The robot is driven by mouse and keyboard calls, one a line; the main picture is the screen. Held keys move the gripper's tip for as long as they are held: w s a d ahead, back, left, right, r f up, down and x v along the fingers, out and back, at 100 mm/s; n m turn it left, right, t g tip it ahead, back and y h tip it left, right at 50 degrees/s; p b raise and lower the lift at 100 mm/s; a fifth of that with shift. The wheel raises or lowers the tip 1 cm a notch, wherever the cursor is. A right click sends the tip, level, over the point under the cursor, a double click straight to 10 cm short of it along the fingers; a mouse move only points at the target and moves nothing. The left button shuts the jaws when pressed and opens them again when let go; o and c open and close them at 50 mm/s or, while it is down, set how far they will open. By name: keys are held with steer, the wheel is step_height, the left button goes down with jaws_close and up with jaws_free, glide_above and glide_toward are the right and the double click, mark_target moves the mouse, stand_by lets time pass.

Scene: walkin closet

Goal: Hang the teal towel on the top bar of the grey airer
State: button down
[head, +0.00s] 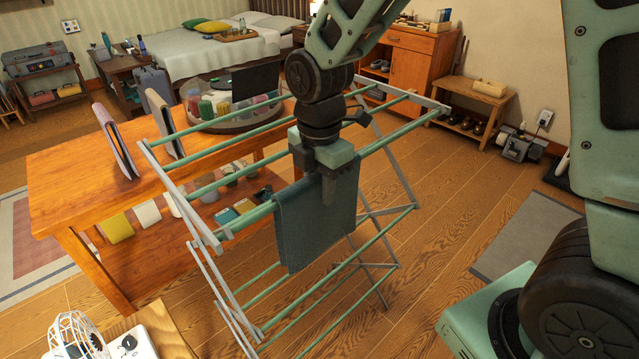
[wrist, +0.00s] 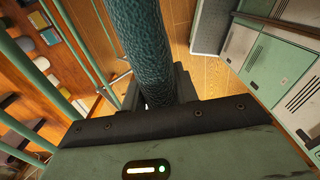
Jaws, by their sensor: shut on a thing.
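The teal towel (head: 315,225) hangs down at the near top bar (head: 385,143) of the grey airer (head: 212,240) in the head view. Its upper edge is level with that bar, and its lower part hangs in front of the lower bars. My gripper (head: 328,190) points down over the towel's upper edge and is shut on it. In the wrist view the towel (wrist: 147,45) shows as a thick textured roll running up from between the jaws (wrist: 160,95). Whether the towel's weight rests on the bar is hidden by my gripper.
A wooden table (head: 70,180) with a round tray (head: 235,122) stands close behind the airer on the left. A wooden cabinet (head: 418,62) and a low bench (head: 480,97) stand along the back wall. A grey mat (head: 525,235) lies on open floor at right.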

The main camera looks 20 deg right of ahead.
steer(key=c, duration=1)
jaws_free()
steer(key=shift+r, duration=0.1)
step_height(320, 180, up, 17)
steer(key=shift+r, duration=0.15)
steer(key=s+a+f+m, duration=0.3)
steer(key=s+f+m, duration=0.3)
steer(key=s, duration=0.4)
steer(key=s+a+f+m, duration=0.3)
steer(key=s+f+m, duration=0.4)
steer(key=s, duration=0.3)
steer(key=shift+a+f+m+y, duration=0.2)
steer(key=shift+m+y, duration=0.1)
steer(key=shift+m, duration=0.2)
